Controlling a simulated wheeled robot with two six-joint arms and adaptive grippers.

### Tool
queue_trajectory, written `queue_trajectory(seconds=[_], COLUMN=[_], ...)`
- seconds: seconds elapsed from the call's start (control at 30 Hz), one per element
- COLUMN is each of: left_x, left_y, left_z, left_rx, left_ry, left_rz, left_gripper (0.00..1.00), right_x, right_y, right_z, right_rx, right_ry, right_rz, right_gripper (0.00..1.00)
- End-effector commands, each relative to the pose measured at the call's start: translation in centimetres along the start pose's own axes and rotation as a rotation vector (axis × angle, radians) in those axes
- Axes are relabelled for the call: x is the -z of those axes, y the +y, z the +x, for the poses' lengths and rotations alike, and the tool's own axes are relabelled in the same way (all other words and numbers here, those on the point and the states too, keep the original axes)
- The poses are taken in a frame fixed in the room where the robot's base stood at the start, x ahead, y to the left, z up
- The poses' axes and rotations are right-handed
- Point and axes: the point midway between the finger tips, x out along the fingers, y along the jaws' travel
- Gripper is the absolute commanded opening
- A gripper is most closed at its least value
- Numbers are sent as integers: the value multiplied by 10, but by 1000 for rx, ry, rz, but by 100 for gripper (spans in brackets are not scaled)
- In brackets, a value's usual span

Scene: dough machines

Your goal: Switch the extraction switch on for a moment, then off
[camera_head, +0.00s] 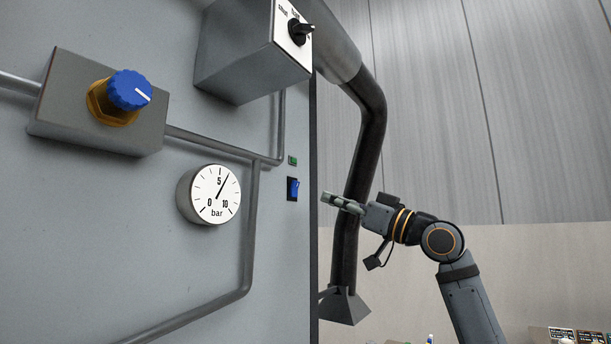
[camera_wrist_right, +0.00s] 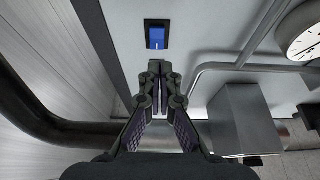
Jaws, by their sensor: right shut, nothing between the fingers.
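A blue rocker switch (camera_head: 293,189) in a black frame sits near the right edge of the grey panel in the head view, below a small green indicator (camera_head: 292,160). It also shows in the right wrist view (camera_wrist_right: 157,38), just beyond the fingertips. My right gripper (camera_head: 326,198) is to the right of the switch in the head view, with its fingers pointing toward the panel. In the wrist view its fingertips (camera_wrist_right: 159,68) are together and empty, apart from the switch. My left gripper is not in view.
A dark extraction pipe (camera_head: 372,130) with a hood (camera_head: 343,306) runs down beside the panel, close to my right arm. The panel also carries a pressure gauge (camera_head: 215,195), a blue knob (camera_head: 130,91), a rotary-switch box (camera_head: 245,60) and conduits (camera_head: 250,230).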

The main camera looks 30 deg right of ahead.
Motion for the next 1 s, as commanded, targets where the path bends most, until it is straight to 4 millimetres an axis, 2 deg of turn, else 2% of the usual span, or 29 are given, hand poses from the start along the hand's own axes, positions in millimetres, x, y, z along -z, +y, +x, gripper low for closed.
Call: queue_trajectory(seconds=[0.03,0.1,0.3,0.4,0.87,1.0], left_x=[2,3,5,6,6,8], left_y=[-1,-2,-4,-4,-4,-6], left_z=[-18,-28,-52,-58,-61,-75], left_rx=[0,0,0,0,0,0], left_ry=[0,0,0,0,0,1], left_rz=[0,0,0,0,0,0], left_gripper=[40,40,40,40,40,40], right_x=[8,8,5,3,0,8], right_y=[-1,-1,0,0,0,0], right_z=[15,30,64,74,79,90], right_rx=[3,3,2,0,-1,-1], right_ry=[0,0,0,0,0,0], right_rz=[5,5,4,2,0,1], right_gripper=[0,0,0,0,0,0])
